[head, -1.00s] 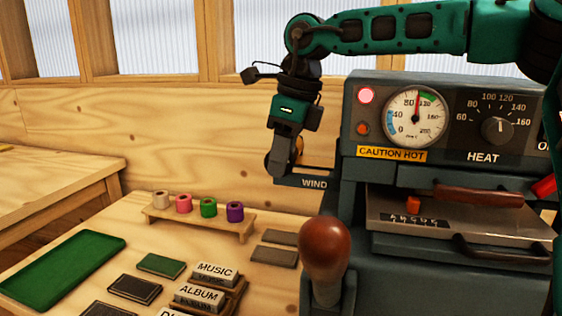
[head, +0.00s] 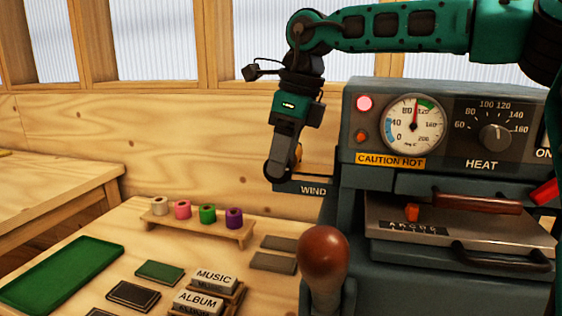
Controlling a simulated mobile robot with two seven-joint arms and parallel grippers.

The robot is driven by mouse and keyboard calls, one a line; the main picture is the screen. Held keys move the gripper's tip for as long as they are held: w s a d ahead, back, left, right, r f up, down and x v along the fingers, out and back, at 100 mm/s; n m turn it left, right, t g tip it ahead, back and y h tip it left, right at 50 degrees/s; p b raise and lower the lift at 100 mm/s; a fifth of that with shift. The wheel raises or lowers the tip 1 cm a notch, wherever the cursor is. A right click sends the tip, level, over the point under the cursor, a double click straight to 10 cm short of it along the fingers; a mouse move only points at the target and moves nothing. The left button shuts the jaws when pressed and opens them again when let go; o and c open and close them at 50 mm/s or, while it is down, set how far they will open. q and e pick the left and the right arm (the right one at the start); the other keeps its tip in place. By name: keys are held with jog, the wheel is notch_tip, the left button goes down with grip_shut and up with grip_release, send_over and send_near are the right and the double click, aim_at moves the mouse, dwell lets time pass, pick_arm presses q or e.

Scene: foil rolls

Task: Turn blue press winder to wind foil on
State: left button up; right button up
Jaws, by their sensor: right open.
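The press (head: 350,210) is a dark grey-blue machine on the right, with a WIND label (head: 313,190) on its left side. My right gripper (head: 280,172) reaches down from above at the left end of this label, seen edge-on. A small orange-yellow part (head: 298,153) shows just beside its fingers; I cannot tell whether it is the winder handle. The rest of the winder is hidden behind the gripper, and contact cannot be made out. My right gripper is open. My left gripper is out of view.
A wooden rack (head: 200,230) holds several coloured foil rolls, including a purple one (head: 233,218). A brown-knobbed lever (head: 323,257) stands in front of the press. A pressure-plate handle (head: 477,202), gauge (head: 414,124) and heat knob (head: 495,138) are on the right. A green tray (head: 60,275) lies left.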

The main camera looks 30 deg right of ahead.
jog(key=p+v, duration=0.1)
jog(key=v, duration=1)
jog(key=shift+p, duration=0.4)
jog(key=shift+s+a, duration=0.1)
